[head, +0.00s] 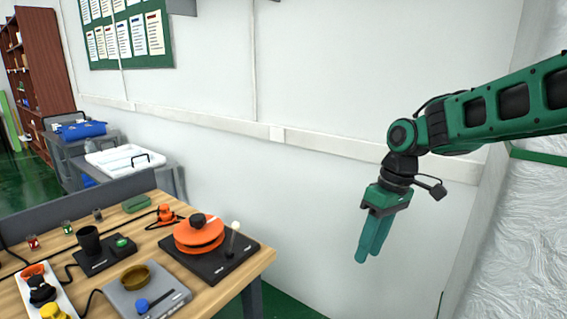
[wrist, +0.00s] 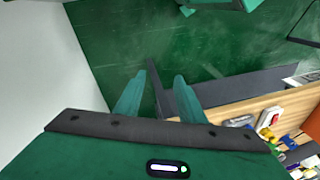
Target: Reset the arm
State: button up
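My gripper (head: 366,258) hangs from my green arm at the right of the head view, fingers pointing down. It is in the air near the white wall, to the right of the wooden table (head: 222,287) and clear of it.
The table holds an orange round device (head: 199,236) on a black base, a grey scale (head: 146,293) with a bowl, a black cup (head: 89,241) and small bottles. A cart (head: 160,170) with a white tray stands behind. The green floor (wrist: 110,40) below my gripper is mostly clear.

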jog(key=s+d+f+m+h, duration=0.1)
jog(key=s+d+m, duration=0.6)
jog(key=s+d, duration=0.3)
jog(key=s+d+f+m+h, duration=0.1)
jog(key=s+d+f+m, duration=0.1)
jog(key=s+d+m, duration=0.5)
jog(key=s+d, duration=0.4)
jog(key=s, duration=0.3)
jog(key=shift+s+d+f+t, duration=0.2)
jog(key=shift+s+f+t, duration=0.05)
jog(key=shift+s+t, duration=0.05)
jog(key=shift+w+f, duration=0.25)
jog(key=shift+w, duration=0.4)
jog(key=shift+c, duration=0.6)
